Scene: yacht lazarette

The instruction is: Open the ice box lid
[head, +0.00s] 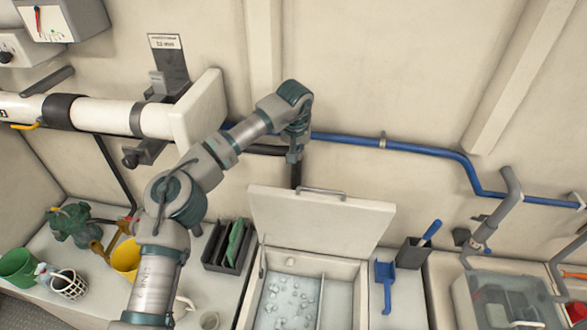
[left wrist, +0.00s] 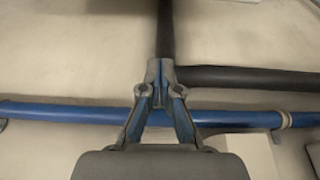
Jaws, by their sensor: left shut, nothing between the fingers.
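The ice box lid (head: 320,222) is a white panel that stands raised at the back of the ice box (head: 252,305). A metal handle (head: 322,192) runs along its top edge. The box is open below it, with ice cubes (head: 288,297) and a divider inside. My left gripper (head: 295,157) is above the lid, apart from the handle, near the wall pipes. In the left wrist view the gripper (left wrist: 160,88) has its fingertips together with nothing between them. The lid does not show there. My right gripper is not in view.
A blue pipe (head: 345,139) crosses the wall behind my left gripper. A blue scoop (head: 386,280) and a dark holder (head: 411,252) are right of the box. A dark rack (head: 226,249), a yellow cup (head: 126,259) and a green bucket (head: 18,266) stand to the left.

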